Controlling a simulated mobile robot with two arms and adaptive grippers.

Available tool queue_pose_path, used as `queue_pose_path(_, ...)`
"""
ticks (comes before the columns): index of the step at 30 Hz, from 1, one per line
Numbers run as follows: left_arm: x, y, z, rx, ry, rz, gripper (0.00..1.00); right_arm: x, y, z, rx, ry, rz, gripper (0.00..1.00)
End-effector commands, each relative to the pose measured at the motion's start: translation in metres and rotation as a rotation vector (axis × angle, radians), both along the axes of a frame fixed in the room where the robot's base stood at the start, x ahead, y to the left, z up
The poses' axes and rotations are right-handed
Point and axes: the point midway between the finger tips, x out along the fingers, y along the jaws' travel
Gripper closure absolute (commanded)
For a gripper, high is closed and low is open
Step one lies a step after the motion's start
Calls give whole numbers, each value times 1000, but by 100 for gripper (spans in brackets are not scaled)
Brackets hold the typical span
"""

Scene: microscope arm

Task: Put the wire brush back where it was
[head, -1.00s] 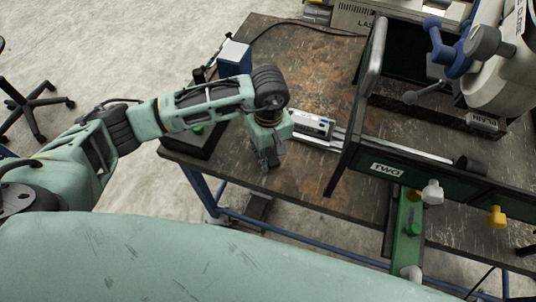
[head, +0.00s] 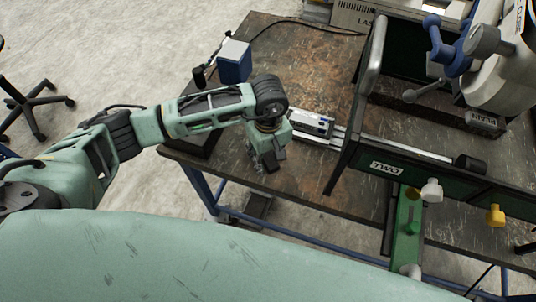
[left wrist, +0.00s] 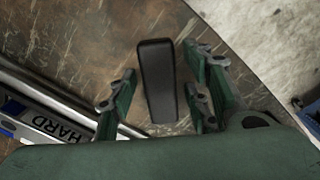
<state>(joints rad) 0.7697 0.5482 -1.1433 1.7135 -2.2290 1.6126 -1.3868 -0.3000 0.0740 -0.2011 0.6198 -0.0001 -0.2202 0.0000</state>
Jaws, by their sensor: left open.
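In the left wrist view a long black block (left wrist: 157,80) with rounded edges lies between the two fingers of my left gripper (left wrist: 160,95), over the brown tabletop. It may be the wire brush, but no bristles show. The fingers stand apart, with visible gaps on both sides of the block. In the head view my left gripper (head: 268,164) points down near the table's front edge, left of the green "TWO" frame (head: 400,172). The block cannot be told apart clearly from the fingers there. My right gripper is not in view.
A white-and-grey labelled device (head: 312,124) sits on a metal rail just right of the gripper. A blue box (head: 234,66) and a low black box (head: 192,141) stand on the left. The scratched brown table (head: 305,65) is clear behind my arm.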

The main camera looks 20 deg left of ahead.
Motion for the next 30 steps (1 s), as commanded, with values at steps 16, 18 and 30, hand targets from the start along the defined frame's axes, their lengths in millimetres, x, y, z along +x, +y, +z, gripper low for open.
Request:
queue_pose_path(16, 2, 0, 75, -1, -8, -2, 55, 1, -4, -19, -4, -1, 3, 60)
queue_pose_path(18, 3, -1, 89, -2, -7, 0, 55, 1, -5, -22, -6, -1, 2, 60)
queue_pose_path(30, 1, 0, 124, 0, 0, 0, 55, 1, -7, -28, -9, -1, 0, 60)
